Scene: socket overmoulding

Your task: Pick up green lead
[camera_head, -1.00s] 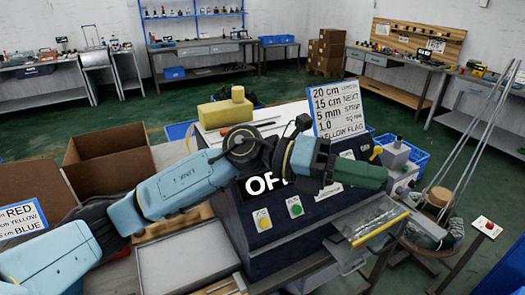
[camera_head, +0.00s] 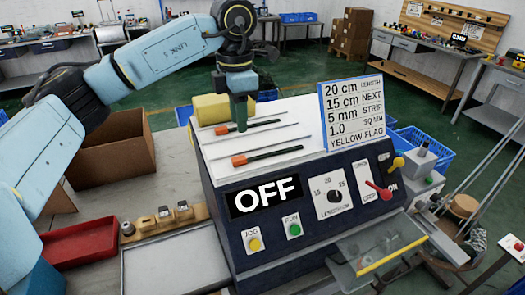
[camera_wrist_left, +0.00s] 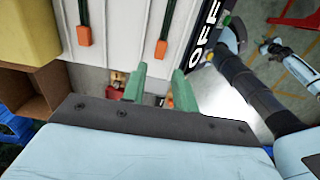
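No plainly all-green lead can be made out. Two thin pieces lie side by side on the machine's white top. The rear piece (camera_head: 259,126) and the front piece (camera_head: 264,155) each have a dark green section, an orange block and a pale thin length. Both also show in the left wrist view, with an orange block on the left (camera_wrist_left: 84,36) and another on the right (camera_wrist_left: 161,48). My right gripper is not in view.
A cardboard box (camera_head: 112,160) and red tray (camera_head: 78,248) are left.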

